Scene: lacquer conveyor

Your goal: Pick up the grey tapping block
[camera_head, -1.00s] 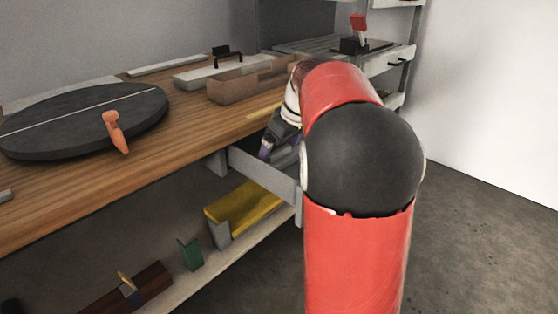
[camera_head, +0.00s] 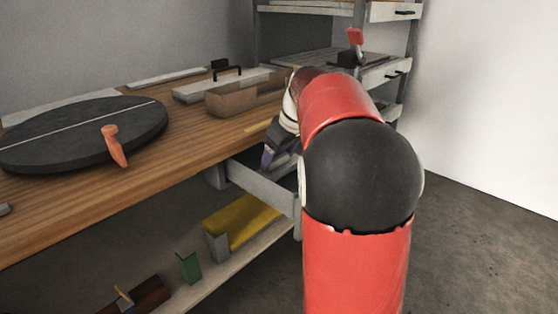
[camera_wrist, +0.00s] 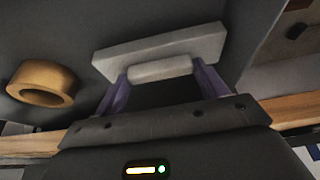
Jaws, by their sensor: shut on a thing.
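The grey tapping block (camera_wrist: 160,70) shows in the wrist view as a short light-grey bar joined to, or lying against, a longer light-grey bar behind it. My gripper (camera_wrist: 158,80) has its purple fingers at the two ends of the short bar and is shut on it. In the head view my gripper (camera_head: 268,158) is at the open drawer (camera_head: 262,188) under the workbench. There the block is hidden by my arm and gripper. I cannot tell whether the block touches the drawer floor.
A tan tape roll (camera_wrist: 42,84) lies left of the block in the wrist view. The wooden bench (camera_head: 160,160) carries a dark round disc (camera_head: 75,140), an orange-handled tool (camera_head: 114,146) and a brown open box (camera_head: 235,100). Below is a shelf with a yellow-topped block (camera_head: 240,218).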

